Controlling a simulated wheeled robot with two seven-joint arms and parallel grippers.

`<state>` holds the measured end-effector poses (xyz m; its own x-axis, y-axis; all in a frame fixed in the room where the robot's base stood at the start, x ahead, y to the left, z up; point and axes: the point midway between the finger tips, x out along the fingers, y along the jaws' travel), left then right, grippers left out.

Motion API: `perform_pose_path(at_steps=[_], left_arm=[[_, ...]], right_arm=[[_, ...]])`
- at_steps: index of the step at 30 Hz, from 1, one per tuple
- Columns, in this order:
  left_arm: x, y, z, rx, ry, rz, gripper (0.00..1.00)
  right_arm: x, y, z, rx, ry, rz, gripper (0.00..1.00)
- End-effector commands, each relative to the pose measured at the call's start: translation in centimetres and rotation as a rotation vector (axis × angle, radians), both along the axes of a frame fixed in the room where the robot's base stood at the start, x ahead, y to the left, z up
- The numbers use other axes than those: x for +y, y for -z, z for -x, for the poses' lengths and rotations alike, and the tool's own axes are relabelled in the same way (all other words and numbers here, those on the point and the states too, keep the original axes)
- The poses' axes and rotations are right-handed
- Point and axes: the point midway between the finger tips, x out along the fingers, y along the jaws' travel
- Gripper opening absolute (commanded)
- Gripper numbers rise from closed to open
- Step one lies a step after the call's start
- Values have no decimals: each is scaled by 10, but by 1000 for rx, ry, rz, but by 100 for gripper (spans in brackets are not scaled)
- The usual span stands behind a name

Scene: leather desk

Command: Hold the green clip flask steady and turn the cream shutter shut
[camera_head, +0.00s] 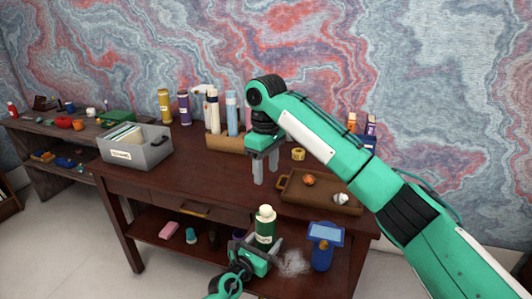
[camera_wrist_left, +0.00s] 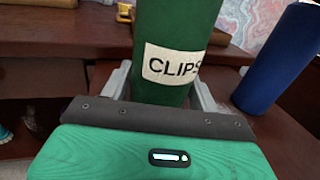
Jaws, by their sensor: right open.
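The green clip flask (camera_head: 264,232) stands upright in front of the desk's front edge, with its cream shutter (camera_head: 265,211) on top. In the left wrist view the green flask (camera_wrist_left: 175,28) fills the middle, its label reading "CLIPS", and its top is out of frame. My left gripper (camera_head: 262,250) has a finger on each side of the flask's body and appears closed on it. In the wrist view its fingers (camera_wrist_left: 160,92) flank the flask. My right gripper (camera_head: 265,174) is open and empty, pointing down over the desk, above and behind the shutter.
A brown tray (camera_head: 290,196) with small items lies right of my right gripper. A blue container (camera_head: 324,252) stands right of the flask. A grey box (camera_head: 155,153) and several bottles stand along the back. The desk's left-centre top is clear.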

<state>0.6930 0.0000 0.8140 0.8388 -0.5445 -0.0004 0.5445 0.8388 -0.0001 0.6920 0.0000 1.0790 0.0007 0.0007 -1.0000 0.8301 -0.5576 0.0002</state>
Motion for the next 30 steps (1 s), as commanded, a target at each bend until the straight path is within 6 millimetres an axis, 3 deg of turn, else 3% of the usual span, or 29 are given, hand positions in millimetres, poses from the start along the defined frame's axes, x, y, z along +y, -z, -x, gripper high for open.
perform_pose_path(at_steps=[3, 14, 30], left_arm=[[0, 0, 0, 0, 0, 0, 80], [3, 1, 4, 1, 0, 0, 80], [52, 1, 80, 1, 0, -2, 80]], right_arm=[[0, 0, 0, 0, 0, 0, 52], [0, 0, 0, 0, 0, 0, 52], [0, 0, 0, 0, 0, 0, 52]])
